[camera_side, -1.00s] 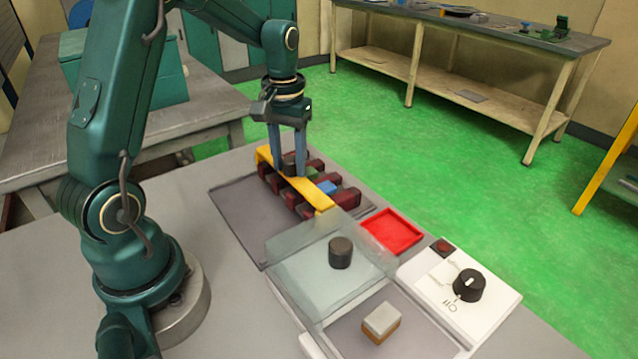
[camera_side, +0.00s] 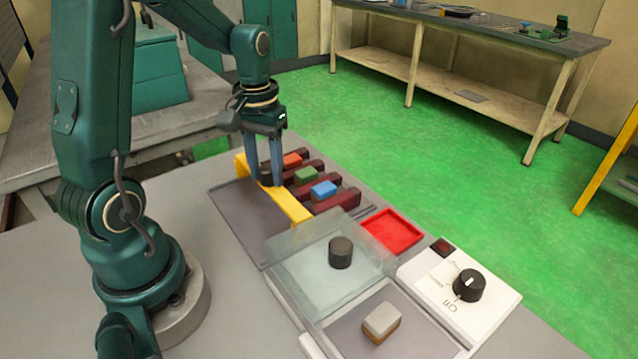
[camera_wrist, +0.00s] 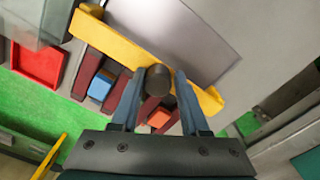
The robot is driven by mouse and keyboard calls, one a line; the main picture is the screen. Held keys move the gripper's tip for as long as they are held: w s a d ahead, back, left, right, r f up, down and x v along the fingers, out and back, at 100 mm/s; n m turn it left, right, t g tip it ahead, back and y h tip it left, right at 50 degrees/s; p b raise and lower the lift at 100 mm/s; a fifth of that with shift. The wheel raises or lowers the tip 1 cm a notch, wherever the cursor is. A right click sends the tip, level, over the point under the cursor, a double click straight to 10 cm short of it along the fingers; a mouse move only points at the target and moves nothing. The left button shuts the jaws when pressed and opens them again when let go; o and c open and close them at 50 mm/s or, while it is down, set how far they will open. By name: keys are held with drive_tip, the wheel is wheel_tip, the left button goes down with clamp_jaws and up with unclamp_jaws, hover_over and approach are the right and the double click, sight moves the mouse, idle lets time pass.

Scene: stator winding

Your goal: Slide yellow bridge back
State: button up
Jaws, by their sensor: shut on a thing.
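The yellow bridge (camera_side: 291,206) is a long bar lying across the near-left ends of the dark red slotted block (camera_side: 341,201). My gripper (camera_side: 265,181) is shut on the dark knob of the bridge, with a finger on each side. In the wrist view the round knob (camera_wrist: 158,79) sits between my fingertips and the yellow bridge (camera_wrist: 125,48) runs diagonally behind it. Orange (camera_side: 292,160), green (camera_side: 307,175) and blue (camera_side: 323,189) pieces sit uncovered in the slots between the dark red bars.
A clear cover with a dark knob (camera_side: 340,252) stands in front of the bridge's near end. A red tray (camera_side: 392,231) and a white panel with a black dial (camera_side: 469,285) are to the right. Bare grey plate (camera_side: 247,215) lies left of the bridge.

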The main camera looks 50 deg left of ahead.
drive_tip(key=shift+s+f, duration=0.2)
drive_tip(key=shift+s, duration=1.85)
drive_tip(key=o, duration=0.9)
drive_tip(key=shift+c, duration=0.2)
wheel_tip(320, 180, up, 6)
drive_tip(key=shift+w+d+r, duration=0.1)
drive_tip(key=s+d+r+m+t, duration=0.1)
drive_tip(key=s+d+m+t, duration=0.1)
drive_tip(key=d, duration=0.4)
drive_tip(key=s+d+r+m+t, duration=0.2)
drive_tip(key=d+m+t, duration=0.1)
drive_tip(key=d, duration=0.3)
drive_tip(key=shift+d+m+t, duration=0.3)
drive_tip(key=shift+d+m, duration=0.05)
drive_tip(key=shift+m, duration=0.15)
